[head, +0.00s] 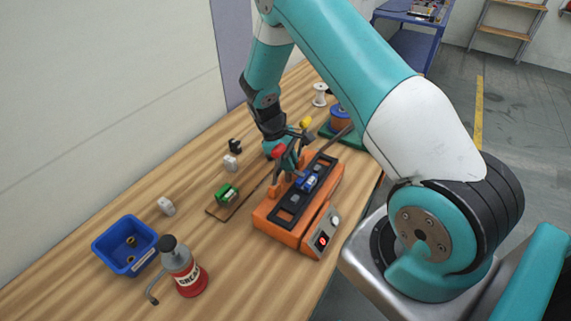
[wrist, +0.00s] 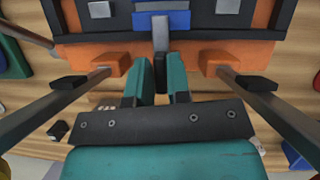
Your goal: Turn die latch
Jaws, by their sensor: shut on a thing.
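The orange strander (head: 273,216) with its black top plate stands on the wooden table. A blue die block (head: 306,182) sits in the middle of the plate, and it also shows in the wrist view (wrist: 160,18). A grey latch bar (wrist: 160,36) runs from the block toward me and ends in a dark handle (wrist: 160,72). My gripper (wrist: 162,78) has its two teal fingers shut on that handle, one on each side. In the head view my gripper (head: 288,168) is at the machine's far-left side, and the grip is partly hidden.
Levers with a red knob (head: 278,151) and a yellow knob (head: 305,122) rise close to my gripper. A control panel (head: 322,240) is on the machine's front. A blue bin (head: 103,247), a grease can (head: 190,281) and a green block (head: 227,193) stand to the left.

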